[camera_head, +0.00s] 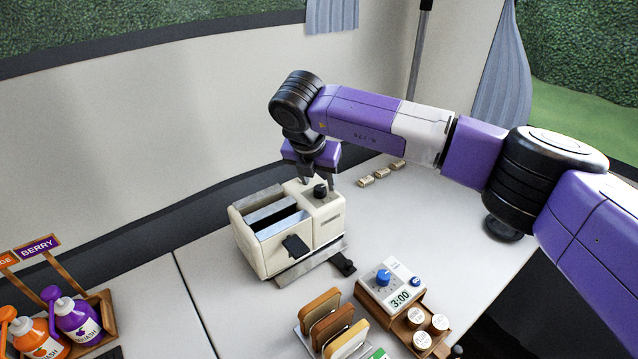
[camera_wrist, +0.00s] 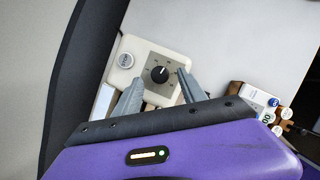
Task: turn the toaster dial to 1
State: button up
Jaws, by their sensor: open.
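A cream toaster (camera_head: 270,244) with two long slots stands on the white counter. Its black dial (camera_head: 320,191) is on the top at the far right end. In the wrist view the dial (camera_wrist: 159,74) sits on a grey square panel with marks around it, and its white pointer line points up and slightly right; the numbers are too small to read. My gripper (camera_head: 318,183) is right above the dial end of the toaster. In the wrist view my gripper's two grey fingers (camera_wrist: 157,84) are spread to the left and right of the dial, apart from it, with nothing between them gripped.
A round white button (camera_wrist: 126,60) is beside the dial panel. A timer (camera_head: 391,287) with a blue knob and a wooden tray of white-lidded jars (camera_head: 428,325) stand in front right. A toast rack (camera_head: 330,322) stands in front. Squash bottles (camera_head: 72,316) are at the left. Small blocks (camera_head: 381,173) lie behind.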

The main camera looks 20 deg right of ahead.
aim_at(320, 191)
jog(key=shift+x, duration=1.4)
grip_shut()
